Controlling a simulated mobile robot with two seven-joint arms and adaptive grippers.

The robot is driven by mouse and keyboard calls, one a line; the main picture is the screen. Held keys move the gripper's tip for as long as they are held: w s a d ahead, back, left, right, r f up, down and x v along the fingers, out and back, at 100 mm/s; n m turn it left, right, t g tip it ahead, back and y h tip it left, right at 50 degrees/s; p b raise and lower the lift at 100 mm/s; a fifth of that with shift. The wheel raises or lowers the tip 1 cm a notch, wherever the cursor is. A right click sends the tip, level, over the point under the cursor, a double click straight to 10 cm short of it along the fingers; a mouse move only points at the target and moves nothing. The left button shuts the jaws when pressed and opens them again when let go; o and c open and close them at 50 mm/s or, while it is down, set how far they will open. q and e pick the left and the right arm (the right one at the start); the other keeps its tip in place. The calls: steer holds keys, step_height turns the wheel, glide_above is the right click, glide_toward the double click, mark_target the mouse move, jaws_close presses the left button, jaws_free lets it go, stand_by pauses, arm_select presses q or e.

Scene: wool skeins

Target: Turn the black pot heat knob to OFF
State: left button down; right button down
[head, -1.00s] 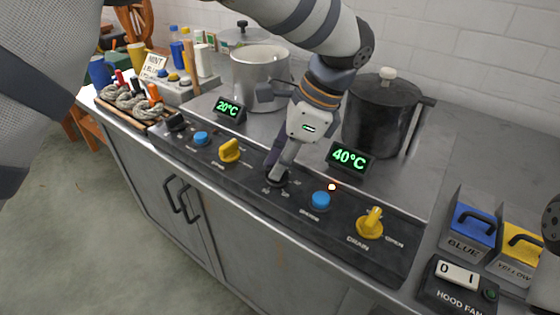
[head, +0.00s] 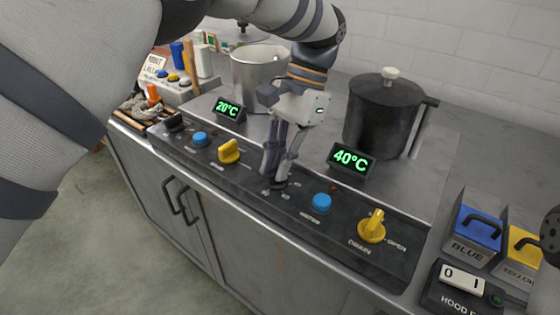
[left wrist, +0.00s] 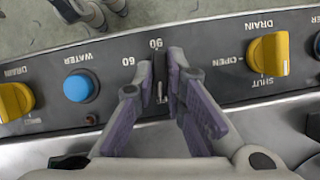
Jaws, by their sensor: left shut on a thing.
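The black pot (head: 383,115), with a lid and pale knob on top, stands on the steel counter behind a display (head: 351,158) reading 40°C. Its dark heat knob (left wrist: 160,78) sits in the black control panel (head: 330,229), mostly hidden by my fingers. The marks 60 and 90 show beside it, upside down, in the left wrist view; I cannot read OFF or the pointer. My left gripper (head: 275,172) points down at the panel and is shut on the heat knob. A small indicator lamp (head: 333,188) behind the blue water button (head: 321,202) looks dark red.
A yellow drain knob (head: 372,226) is to the right of the water button, another yellow knob (head: 229,151) to the left. A steel pot (head: 257,80) stands behind a 20°C display (head: 229,109). Blue and yellow boxes and a hood fan switch (head: 462,287) are at right.

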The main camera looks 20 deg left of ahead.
arm_select(q)
steer(key=shift+f+n+h, duration=0.15)
steer(key=shift+n+h, duration=0.15)
steer(key=shift+n, duration=0.6)
steer(key=shift+g, duration=0.3)
steer(key=c, duration=1.6)
jaws_free()
steer(key=shift+c, duration=0.2)
steer(key=v, duration=0.6)
steer(key=shift+w, duration=0.1)
steer(key=shift+w+r, duration=0.15)
steer(key=shift+r, duration=0.6)
